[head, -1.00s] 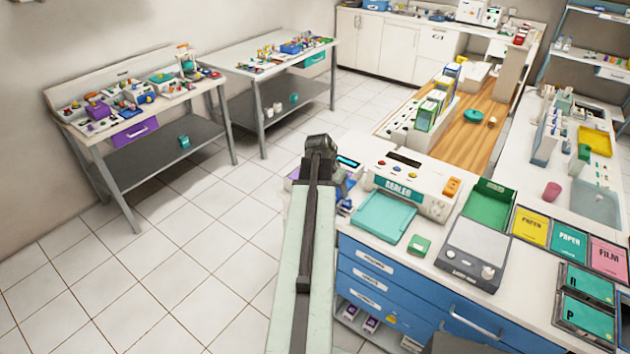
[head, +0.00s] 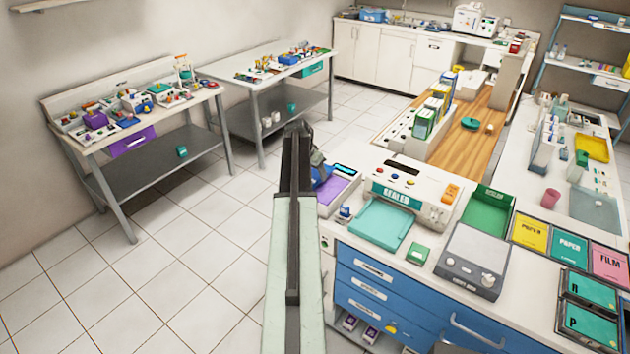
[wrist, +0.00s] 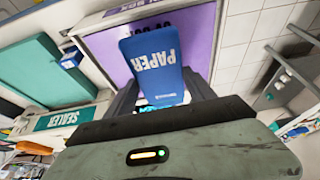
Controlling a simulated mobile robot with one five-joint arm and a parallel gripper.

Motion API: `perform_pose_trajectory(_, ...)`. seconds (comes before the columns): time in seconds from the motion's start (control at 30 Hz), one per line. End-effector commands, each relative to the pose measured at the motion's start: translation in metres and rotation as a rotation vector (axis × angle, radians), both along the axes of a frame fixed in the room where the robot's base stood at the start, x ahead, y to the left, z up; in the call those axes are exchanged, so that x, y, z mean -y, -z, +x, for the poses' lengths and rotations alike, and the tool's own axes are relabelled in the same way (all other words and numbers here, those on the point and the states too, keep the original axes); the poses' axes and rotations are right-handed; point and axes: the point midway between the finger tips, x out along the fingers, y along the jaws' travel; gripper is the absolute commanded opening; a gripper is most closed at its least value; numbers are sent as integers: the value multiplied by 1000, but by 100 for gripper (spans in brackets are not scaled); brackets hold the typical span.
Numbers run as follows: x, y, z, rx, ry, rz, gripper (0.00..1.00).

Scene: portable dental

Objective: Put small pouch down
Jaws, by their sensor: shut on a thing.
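My gripper (wrist: 160,96) is shut on a small blue pouch (wrist: 153,62) marked PAPER in the wrist view. The pouch is held over the purple surface of a tray-like box (wrist: 195,27) at the counter's left end; I cannot tell whether it touches that surface. In the head view the purple box (head: 338,191) shows to the right of my arm, with a bit of the blue pouch (head: 321,176) at its left edge. My arm hides part of both, and my gripper's fingertips are mostly hidden there.
The sealer (head: 412,190) with its teal tray (head: 381,224) stands right of the purple box. A small blue item (head: 345,212) sits at the counter's front edge by the box. A scale (head: 470,256) is farther right. Open tiled floor (head: 190,270) lies to the left.

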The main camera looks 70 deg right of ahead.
Motion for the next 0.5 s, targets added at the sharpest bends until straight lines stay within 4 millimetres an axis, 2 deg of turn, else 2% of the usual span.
perform_pose_trajectory(0.03, -1, 19, -1, -1, 0, 1, 21)
perform_pose_trajectory(0.13, -1, 36, -1, -1, 0, 0, 21)
perform_pose_trajectory(0.5, -1, 37, -2, 0, 1, 1, 21)
